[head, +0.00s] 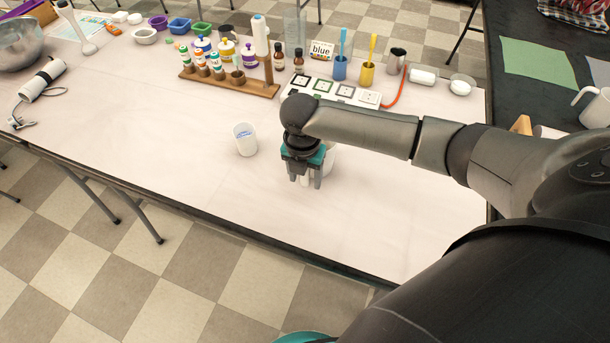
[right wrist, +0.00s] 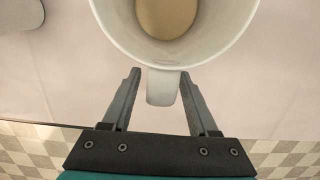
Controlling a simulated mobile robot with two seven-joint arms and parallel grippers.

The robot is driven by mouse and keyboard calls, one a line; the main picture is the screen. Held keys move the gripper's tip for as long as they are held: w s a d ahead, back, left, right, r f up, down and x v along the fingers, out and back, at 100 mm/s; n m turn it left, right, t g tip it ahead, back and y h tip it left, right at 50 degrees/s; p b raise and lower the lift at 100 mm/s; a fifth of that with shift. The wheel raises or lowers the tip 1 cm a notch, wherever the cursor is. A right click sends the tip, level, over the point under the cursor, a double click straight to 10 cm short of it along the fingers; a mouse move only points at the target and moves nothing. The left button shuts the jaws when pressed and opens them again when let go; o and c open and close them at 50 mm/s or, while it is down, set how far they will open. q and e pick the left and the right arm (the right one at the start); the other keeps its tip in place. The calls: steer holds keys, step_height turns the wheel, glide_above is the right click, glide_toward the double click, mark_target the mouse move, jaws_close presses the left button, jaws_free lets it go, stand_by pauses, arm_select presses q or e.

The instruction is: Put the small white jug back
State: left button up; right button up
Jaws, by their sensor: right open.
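The small white jug shows from above in the right wrist view (right wrist: 107,12), with a tan layer at its bottom and its handle (right wrist: 162,88) pointing toward my gripper. In the head view it is mostly hidden behind my right gripper (head: 305,181), with a bit of white wall (head: 329,158) showing. My right gripper is open, its fingers (right wrist: 160,77) on either side of the handle with a gap on both sides. The jug appears to stand on the pale-covered table (head: 200,190). My left gripper is not in view.
A white printed cup (head: 245,141) stands left of my gripper. Behind are a wooden bottle rack (head: 262,90), a white panel with square cards (head: 327,101), and blue (head: 340,69) and yellow (head: 367,75) cups. A larger white jug (head: 597,108) stands on the dark table at right. The front table area is clear.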

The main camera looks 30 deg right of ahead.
step_height(320, 180, up, 12)
steer(key=p, duration=0.3)
steer(key=shift+s+a, duration=0.35)
steer(key=shift+a, duration=0.1)
